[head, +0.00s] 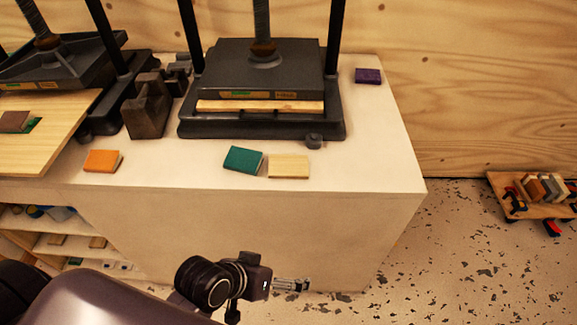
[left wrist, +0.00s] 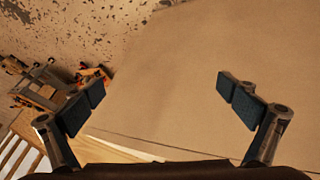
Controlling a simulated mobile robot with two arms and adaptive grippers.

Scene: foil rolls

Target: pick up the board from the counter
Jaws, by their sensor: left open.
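A pale wooden board (head: 288,166) lies flat on the white counter (head: 370,165) near its front edge, just right of a green block (head: 243,160). Another pale board (head: 260,106) sits in the middle press. My left gripper (head: 292,285) is in front of and below the counter's front edge, apart from the boards. In the left wrist view its two fingers (left wrist: 165,100) are wide apart with nothing between them, before a plain tan surface. I cannot tell which pale wood shows at the bottom of that view. My right gripper is not in view.
A dark press (head: 265,70) stands on the counter. A second press (head: 60,62) and a large wooden panel (head: 35,145) are at the left. An orange block (head: 102,161) and a purple block (head: 368,76) lie on the counter. A loaded wooden tray (head: 510,203) is on the speckled floor.

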